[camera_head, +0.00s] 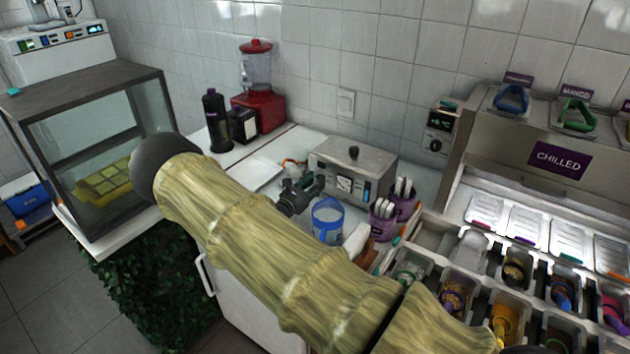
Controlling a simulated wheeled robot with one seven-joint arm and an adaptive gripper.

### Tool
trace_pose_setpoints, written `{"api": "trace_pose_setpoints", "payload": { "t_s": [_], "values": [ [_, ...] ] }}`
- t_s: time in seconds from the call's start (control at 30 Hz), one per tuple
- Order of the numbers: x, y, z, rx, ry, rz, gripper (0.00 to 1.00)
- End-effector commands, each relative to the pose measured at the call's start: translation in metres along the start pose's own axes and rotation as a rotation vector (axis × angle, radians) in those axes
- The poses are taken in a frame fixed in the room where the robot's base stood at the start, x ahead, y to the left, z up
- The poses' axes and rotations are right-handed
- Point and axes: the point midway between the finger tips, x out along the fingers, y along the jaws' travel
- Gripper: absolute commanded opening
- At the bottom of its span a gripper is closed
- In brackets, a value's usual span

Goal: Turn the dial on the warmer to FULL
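The warmer (376,165) is a grey metal box with a black-knobbed lid, standing on the counter against the tiled wall. Its front carries a white panel (345,184) with dark marks; the dial and its setting are too small to read. My gripper (313,186), dark and small in view, is at the left part of the warmer's front, close to the panel. I cannot tell whether it touches anything or how far its fingers are apart. My arm crosses the middle of the view and hides part of the counter.
A blue-rimmed clear jug (327,220) and purple cups of white utensils (383,219) stand just right of my gripper. A white tray (256,172) lies to its left. A red blender (258,105) stands behind. A topping station marked CHILLED (559,160) fills the right.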

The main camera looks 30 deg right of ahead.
Motion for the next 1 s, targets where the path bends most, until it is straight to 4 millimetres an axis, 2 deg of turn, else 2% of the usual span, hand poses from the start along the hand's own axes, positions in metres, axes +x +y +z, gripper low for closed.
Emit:
{"api": "trace_pose_setpoints", "payload": {
  "t_s": [0.43, 0.6, 1.0],
  "values": [
    [0.0064, -0.0003, -0.0005, 0.000, 0.000, 0.000, 0.31],
    [0.0063, -0.0001, -0.0004, 0.000, 0.000, 0.000, 0.00],
    [0.0057, 0.0005, -0.0021, 0.029, 0.000, 0.002, 0.00]
  ]
}}
